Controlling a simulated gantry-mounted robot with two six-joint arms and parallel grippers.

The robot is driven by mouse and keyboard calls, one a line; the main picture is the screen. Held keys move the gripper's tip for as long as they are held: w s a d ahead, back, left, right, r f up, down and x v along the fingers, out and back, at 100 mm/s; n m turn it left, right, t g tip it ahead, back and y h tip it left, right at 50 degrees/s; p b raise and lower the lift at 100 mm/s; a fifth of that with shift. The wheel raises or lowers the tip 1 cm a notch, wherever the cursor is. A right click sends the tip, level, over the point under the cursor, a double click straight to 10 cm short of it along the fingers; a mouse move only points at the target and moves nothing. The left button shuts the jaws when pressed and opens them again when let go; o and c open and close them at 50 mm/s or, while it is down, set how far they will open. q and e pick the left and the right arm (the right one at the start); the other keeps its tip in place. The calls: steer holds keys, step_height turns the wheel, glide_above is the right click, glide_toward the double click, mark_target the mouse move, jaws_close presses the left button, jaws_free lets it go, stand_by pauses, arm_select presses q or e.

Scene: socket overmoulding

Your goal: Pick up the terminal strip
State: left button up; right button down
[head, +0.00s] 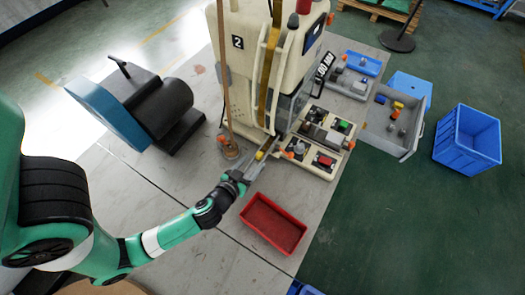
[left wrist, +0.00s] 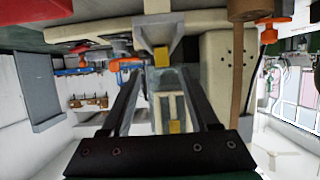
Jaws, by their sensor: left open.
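Another yellow block (left wrist: 161,57) sits farther along the track, and a yellow block also shows in the head view (head: 259,155). My right gripper is not in view.
A red tray (head: 273,224) lies close to the right of my left gripper. The cream machine (head: 240,60) rises behind, with a brown post (head: 224,90) beside the track. A blue crate (head: 467,138) is farther right.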

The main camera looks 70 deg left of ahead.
mark_target(258, 157)
arm_select(q)
steer(key=shift+x, duration=2.7)
steer(key=shift+s+f, duration=0.15)
steer(key=shift+s, duration=0.1)
jaws_close()
